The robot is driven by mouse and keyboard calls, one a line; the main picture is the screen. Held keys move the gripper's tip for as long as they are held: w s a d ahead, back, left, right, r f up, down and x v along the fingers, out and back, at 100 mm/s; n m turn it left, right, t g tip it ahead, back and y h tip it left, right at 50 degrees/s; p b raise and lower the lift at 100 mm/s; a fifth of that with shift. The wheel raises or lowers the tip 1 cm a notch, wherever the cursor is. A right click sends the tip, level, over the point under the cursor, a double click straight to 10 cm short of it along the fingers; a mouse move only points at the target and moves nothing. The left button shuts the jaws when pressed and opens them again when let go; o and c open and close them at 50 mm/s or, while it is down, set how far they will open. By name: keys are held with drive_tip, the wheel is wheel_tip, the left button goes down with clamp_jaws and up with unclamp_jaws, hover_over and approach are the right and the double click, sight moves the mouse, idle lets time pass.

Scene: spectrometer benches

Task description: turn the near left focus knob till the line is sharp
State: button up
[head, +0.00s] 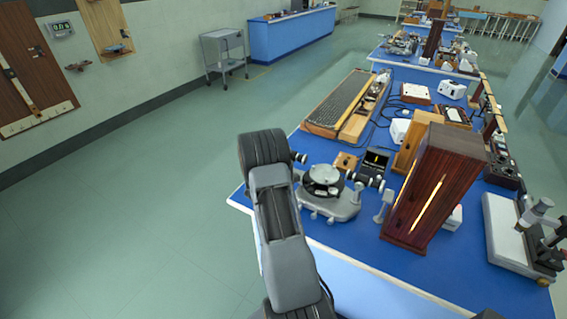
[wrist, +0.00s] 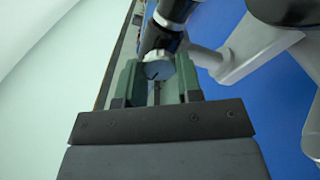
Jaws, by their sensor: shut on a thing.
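In the head view my arm hides the knob and fingers. A small dark screen (head: 377,160) shows a short yellow line; its sharpness is too small to judge.
A tall wooden lamp housing (head: 440,185) with a glowing slit stands right of the spectrometer on the blue bench (head: 355,240). A wooden-framed grating box (head: 340,103) lies behind. Open floor (head: 130,210) lies left of the bench.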

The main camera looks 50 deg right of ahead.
idle(0.3)
drive_tip(key=o, duration=0.9)
drive_tip(key=shift+o, duration=0.2)
drive_tip(key=b+v, duration=0.2)
drive_tip(key=v, duration=1.1)
drive_tip(key=shift+a, duration=0.4)
drive_tip(key=shift+s, duration=0.1)
